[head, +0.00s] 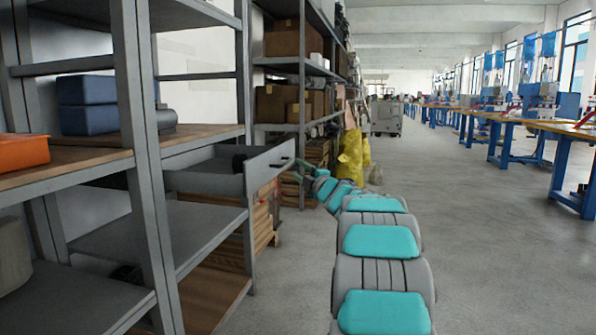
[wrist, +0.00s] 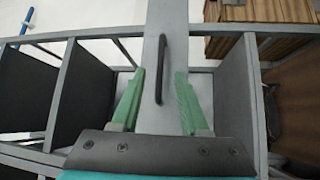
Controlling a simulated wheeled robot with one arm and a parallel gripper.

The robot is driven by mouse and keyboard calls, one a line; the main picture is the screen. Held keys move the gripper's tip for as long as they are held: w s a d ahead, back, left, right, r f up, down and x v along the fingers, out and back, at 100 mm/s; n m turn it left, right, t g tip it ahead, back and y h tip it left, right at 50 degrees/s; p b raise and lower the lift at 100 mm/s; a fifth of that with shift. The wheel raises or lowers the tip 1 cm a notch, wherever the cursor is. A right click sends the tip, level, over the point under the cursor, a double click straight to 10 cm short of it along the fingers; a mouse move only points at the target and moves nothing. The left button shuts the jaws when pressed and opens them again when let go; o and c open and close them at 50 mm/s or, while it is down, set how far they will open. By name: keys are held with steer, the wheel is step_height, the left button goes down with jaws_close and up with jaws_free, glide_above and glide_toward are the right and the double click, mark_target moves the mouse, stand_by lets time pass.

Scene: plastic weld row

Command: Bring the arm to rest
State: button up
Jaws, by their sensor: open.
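My arm reaches forward from the bottom of the head view to a grey drawer (head: 205,184) in the metal shelf on the left. The drawer is pulled out, and its front panel (head: 270,168) stands clear of the shelf posts. My gripper (wrist: 160,74) is open, with green fingers spread apart. In the wrist view a dark bar handle (wrist: 161,62) lies between the fingers, with a gap on each side. In the head view the gripper (head: 301,164) is small and close to the drawer front; its exact distance from the handle cannot be told.
An orange bin (head: 22,152) and blue cases (head: 87,104) sit on the left shelves. Cardboard boxes (head: 283,103) fill the shelf behind, with yellow bags (head: 351,158) beyond it. Blue-legged workbenches (head: 574,170) line the right. The floor (head: 480,240) between is clear.

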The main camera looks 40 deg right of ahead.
stand_by(0.5)
steer(key=s+a+f+m+g, duration=0.75)
steer(key=s+a+f, duration=0.55)
steer(key=s+a, duration=0.4)
steer(key=s+a+f+m+g, duration=0.8)
steer(key=s+a+f, duration=0.4)
steer(key=s+a, duration=0.5)
steer(key=s+a+f+g+y, duration=0.1)
steer(key=s+a+f+g, duration=0.15)
steer(key=s+a, duration=0.45)
steer(key=s+a+f+g+y, duration=0.2)
steer(key=s+a+g, duration=0.1)
steer(key=s, duration=0.7)
step_height(320, 180, up, 13)
steer(key=p, duration=1.2)
steer(key=shift+d+n, duration=0.3)
steer(key=shift+n, duration=0.05)
